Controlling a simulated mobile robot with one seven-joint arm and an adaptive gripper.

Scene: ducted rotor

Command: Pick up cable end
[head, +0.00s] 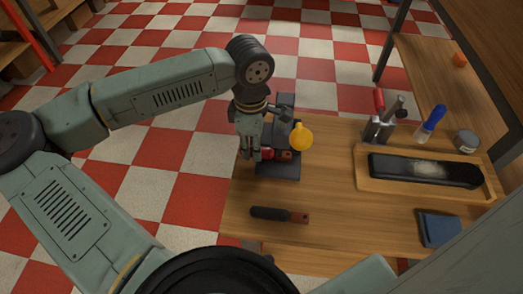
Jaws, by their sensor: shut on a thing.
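My gripper (251,153) points down at the left edge of the wooden table, over a dark grey stand (284,171). Its fingers are close together around or against a small red piece (267,154), which they partly hide. A brown-orange end (284,155) shows just to the right of it. I cannot tell whether this red piece is the cable end, and no cable shows clearly. A yellow round part (300,137) sits at the right side of the stand, close to my gripper. My wrist covers part of the stand.
A dark-handled tool (279,214) lies on the wooden table (330,180) in front of the stand. At right are a wooden tray (364,187) with a black block (424,170), a tool holder (377,131), a blue-handled brush (431,122), a tin (467,140) and a blue cloth (440,229).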

